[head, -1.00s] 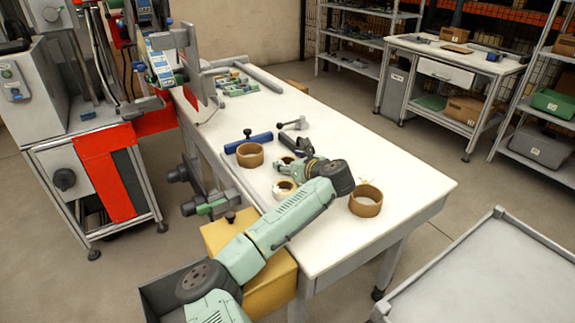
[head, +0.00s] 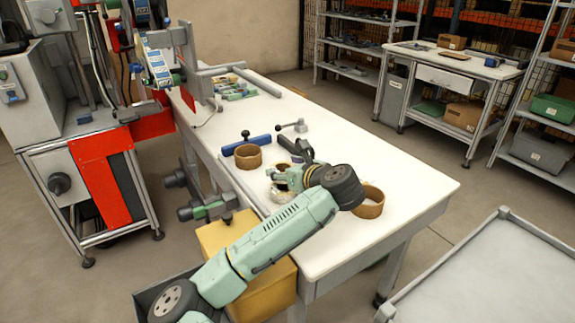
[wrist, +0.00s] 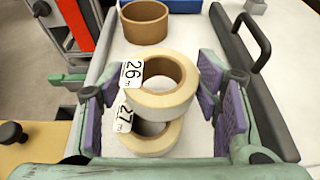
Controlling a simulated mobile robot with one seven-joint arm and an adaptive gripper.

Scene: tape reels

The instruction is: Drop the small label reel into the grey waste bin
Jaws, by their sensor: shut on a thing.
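Two cream label reels show between my fingers in the wrist view. The one marked 26 m (wrist: 178,102) overlaps the one marked 27 m (wrist: 152,145). My gripper (wrist: 163,78) has its purple pads on either side and is shut on the 26 m reel. The 27 m reel sits lower and nearer the bottom of that view, partly covered. In the head view my gripper (head: 283,179) is over the table's near-left part and hides much of both reels.
Brown tape reels stand on the white table (head: 330,235), one at the left (head: 248,157) and one at the right (head: 372,208). A blue bar (head: 247,145) lies behind. A yellow box (head: 268,290) is beside the table. Another grey bin (head: 396,98) stands far back.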

